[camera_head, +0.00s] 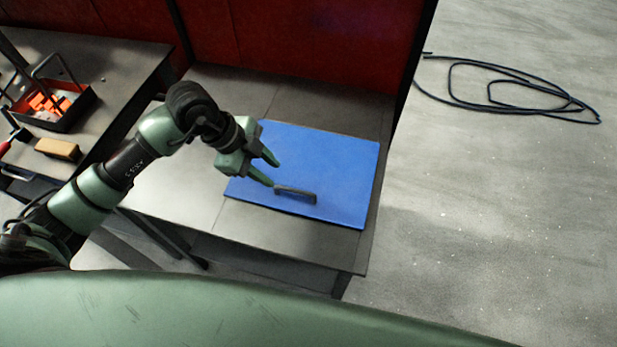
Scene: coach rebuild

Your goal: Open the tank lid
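The tank lid (330,165) is a flat blue panel in the head view, lying flush on a grey table in the middle. A dark bar handle (296,193) sits near its front edge. My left gripper (275,173) is over the left part of the lid, just left of and behind the handle. Its two green fingers are spread apart with nothing seen between them. The nearer fingertip is close to the handle's left end; I cannot tell whether it touches. The tank itself cannot be made out below the lid. My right gripper is not in view.
The grey table (180,185) has bare room left of the lid. A red panel wall (300,40) stands behind it. A second table at left holds a tray of orange pieces (55,105) and a tan block (57,149). A black hose (510,90) lies coiled on the floor at right.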

